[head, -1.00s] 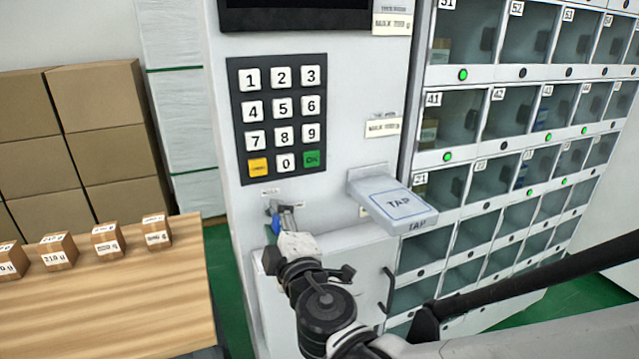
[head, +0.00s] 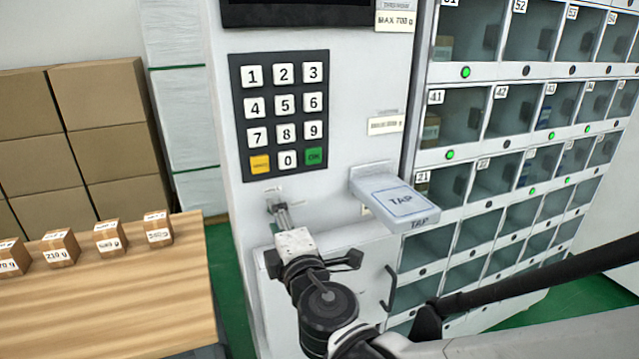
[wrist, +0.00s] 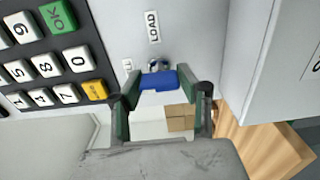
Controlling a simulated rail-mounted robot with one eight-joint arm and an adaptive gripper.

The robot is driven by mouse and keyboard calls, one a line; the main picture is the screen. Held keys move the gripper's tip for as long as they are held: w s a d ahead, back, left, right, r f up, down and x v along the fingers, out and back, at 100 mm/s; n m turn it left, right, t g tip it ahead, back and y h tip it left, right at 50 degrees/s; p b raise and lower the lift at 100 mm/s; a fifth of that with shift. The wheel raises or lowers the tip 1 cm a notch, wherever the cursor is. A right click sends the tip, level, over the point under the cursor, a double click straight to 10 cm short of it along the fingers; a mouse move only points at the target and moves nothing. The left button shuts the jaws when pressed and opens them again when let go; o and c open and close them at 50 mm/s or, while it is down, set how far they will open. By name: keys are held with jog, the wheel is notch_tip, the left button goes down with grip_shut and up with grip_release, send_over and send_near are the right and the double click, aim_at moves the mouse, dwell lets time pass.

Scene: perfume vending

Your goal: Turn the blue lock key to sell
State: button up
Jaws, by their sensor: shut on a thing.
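The blue lock key (wrist: 158,80) shows in the wrist view, at a round metal lock (wrist: 158,64) on the white machine front. My gripper (wrist: 162,88) is shut on it, one finger on each side. A "LOAD" label (wrist: 152,26) is beside the lock, and a second, partly hidden label (wrist: 127,66) is to the left. In the head view my gripper (head: 280,212) reaches the panel just below the keypad; the key itself is hidden there. How far the key is turned is hard to tell.
The keypad (head: 285,117) is just above the lock. A TAP reader (head: 394,202) juts out to the right, above a door handle (head: 388,288). Glass-fronted lockers (head: 480,110) fill the right. A wooden table (head: 110,290) with small boxes (head: 158,228) stands left.

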jog(key=o, duration=1.2)
jog(key=shift+c, duration=0.2)
jog(key=shift+s, duration=0.1)
jog(key=v, duration=1.1)
jog(key=shift+s+d, duration=0.2)
jog(key=shift+s, duration=0.15)
